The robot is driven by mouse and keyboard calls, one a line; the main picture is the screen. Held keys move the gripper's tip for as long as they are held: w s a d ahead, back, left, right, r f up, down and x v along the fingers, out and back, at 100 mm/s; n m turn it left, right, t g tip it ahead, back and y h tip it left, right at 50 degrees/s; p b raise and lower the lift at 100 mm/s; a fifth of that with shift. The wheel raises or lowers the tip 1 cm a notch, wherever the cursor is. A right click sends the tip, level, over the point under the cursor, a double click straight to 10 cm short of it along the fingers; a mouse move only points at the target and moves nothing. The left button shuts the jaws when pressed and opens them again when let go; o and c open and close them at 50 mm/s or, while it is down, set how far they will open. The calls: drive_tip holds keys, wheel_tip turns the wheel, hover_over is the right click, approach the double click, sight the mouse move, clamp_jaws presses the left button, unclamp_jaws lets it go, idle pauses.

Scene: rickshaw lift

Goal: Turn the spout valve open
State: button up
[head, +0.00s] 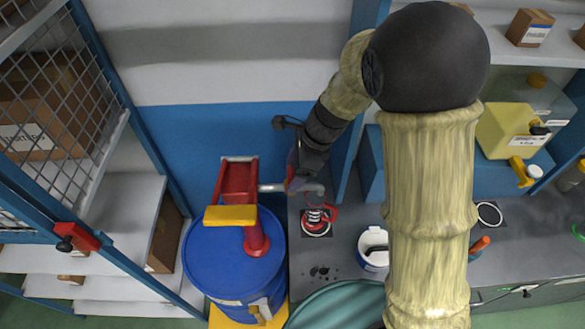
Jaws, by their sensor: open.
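A blue drum (231,262) stands at lower centre. My gripper (303,183) is open at the outer end of this spout, reached from above right by my arm. The gripper body covers the part of the spout where a valve might sit. A small red piece shows beside the fingers, but I cannot tell whether it is the valve or whether the fingers touch it.
A red coiled piece (317,219) stands on the grey counter (340,212) below the gripper. A white bucket (373,247) is to its right. A yellow canister (507,131) sits at right. A wire-mesh cage (62,118) and shelves are at left. My arm hides much of the counter.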

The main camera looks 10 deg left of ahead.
drive_tip(key=shift+a+f, duration=0.15)
drive_tip(key=shift+f, duration=0.3)
drive_tip(key=c, duration=1)
